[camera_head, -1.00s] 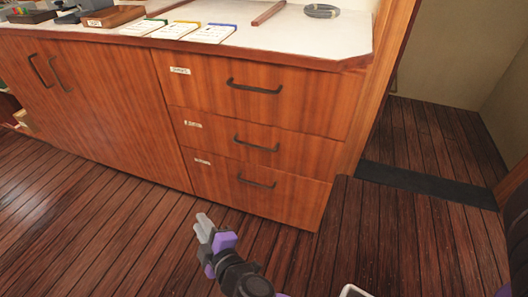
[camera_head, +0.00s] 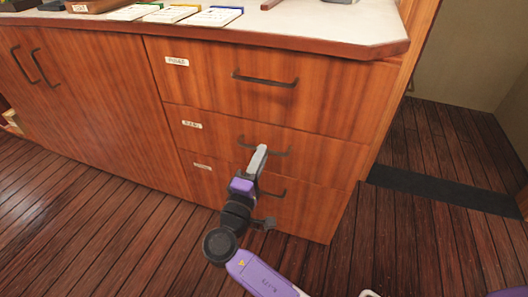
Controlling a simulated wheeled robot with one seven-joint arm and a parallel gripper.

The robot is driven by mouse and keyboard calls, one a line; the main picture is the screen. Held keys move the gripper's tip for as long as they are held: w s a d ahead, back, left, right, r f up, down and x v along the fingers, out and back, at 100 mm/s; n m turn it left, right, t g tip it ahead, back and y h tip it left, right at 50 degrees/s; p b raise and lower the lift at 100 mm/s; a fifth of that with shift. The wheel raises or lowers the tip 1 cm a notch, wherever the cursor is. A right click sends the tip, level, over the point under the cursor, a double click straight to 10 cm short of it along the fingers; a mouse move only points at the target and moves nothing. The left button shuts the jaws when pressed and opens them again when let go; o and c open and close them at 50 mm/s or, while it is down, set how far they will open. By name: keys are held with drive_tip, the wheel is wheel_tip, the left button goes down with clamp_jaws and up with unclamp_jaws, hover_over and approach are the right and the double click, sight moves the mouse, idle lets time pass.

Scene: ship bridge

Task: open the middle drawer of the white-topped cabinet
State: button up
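The white-topped cabinet (camera_head: 330,38) has a stack of three wooden drawers at its right end, all closed. The middle drawer (camera_head: 325,150) has a dark bar handle (camera_head: 279,153) and a small white label (camera_head: 192,125) at its upper left. My gripper (camera_head: 259,155) is in front of the stack, its grey fingertips overlapping the middle handle in the picture and hiding part of it. I cannot tell whether it touches the handle. The fingers line up one behind the other, so their opening is hidden. My wrist partly covers the bottom drawer (camera_head: 315,205).
The top drawer (camera_head: 350,90) has its own handle (camera_head: 265,79). Cabinet doors (camera_head: 85,110) are to the left. Several cards (camera_head: 175,14) lie on the top. Plank floor (camera_head: 100,240) is clear in front, and a dark threshold strip (camera_head: 440,190) lies at the right.

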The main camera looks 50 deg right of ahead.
drive_tip(key=shift+x, duration=1.3)
clamp_jaws()
idle(0.5)
